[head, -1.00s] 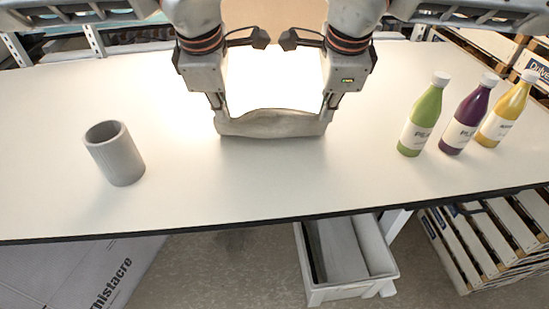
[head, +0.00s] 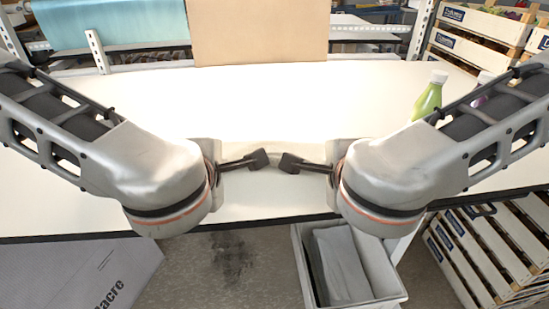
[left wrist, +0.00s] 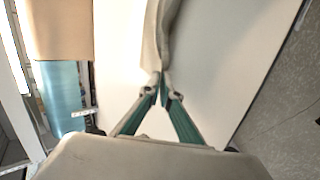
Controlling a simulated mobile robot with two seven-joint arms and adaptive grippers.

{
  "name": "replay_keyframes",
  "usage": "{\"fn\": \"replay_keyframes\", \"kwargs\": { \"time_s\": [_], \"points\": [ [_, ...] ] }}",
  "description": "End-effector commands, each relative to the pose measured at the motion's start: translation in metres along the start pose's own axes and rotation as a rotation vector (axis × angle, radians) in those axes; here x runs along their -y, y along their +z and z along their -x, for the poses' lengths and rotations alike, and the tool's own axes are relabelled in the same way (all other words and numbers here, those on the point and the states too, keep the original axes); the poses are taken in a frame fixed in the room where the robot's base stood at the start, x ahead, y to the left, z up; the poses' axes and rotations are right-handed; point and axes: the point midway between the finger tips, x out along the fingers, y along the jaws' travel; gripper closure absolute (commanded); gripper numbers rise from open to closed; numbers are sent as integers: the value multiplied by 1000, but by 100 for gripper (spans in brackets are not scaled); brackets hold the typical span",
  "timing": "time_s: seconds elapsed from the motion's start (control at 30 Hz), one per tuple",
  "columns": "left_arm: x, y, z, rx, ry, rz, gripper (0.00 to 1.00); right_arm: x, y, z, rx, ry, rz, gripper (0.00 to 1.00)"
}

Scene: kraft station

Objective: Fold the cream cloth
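The cream cloth (left wrist: 161,38) runs as a narrow strip from my left fingertips to the top of the left wrist view. In the head view only a pale part (head: 262,146) shows between my two wrists near the table's front edge. My left gripper (left wrist: 162,88) has its fingers closed together on the near end of the cloth.
The white table (head: 250,90) is clear behind the cloth. A green bottle (head: 431,95) and part of a purple one (head: 480,98) show behind my right arm. A grey bin (head: 350,265) stands on the floor below the front edge. A cardboard panel (head: 260,30) rises at the back.

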Motion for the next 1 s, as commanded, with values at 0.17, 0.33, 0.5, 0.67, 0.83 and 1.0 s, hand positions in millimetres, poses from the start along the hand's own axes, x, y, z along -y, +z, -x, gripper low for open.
{"fn": "replay_keyframes", "kwargs": {
  "time_s": [0.17, 0.33, 0.5, 0.67, 0.83, 1.0],
  "points": [
    [2, 0, -1, 1, 19, 1, 100, -2, 0, -1, 0, -19, 1, 100],
    [2, 0, -1, 1, 20, 2, 100, -2, 0, -1, 0, -20, 0, 100],
    [2, 0, -1, 1, 19, 2, 69, -2, 0, -1, 0, -19, 0, 69],
    [2, 0, -1, 1, 19, 2, 69, -2, 0, -1, 0, -18, 0, 69],
    [2, 0, -1, 1, 19, 2, 69, -2, 0, -1, 0, -18, 0, 69],
    [-4, 0, 8, 3, 20, 3, 69, 4, 0, 8, 1, -20, -1, 69]
  ]
}}
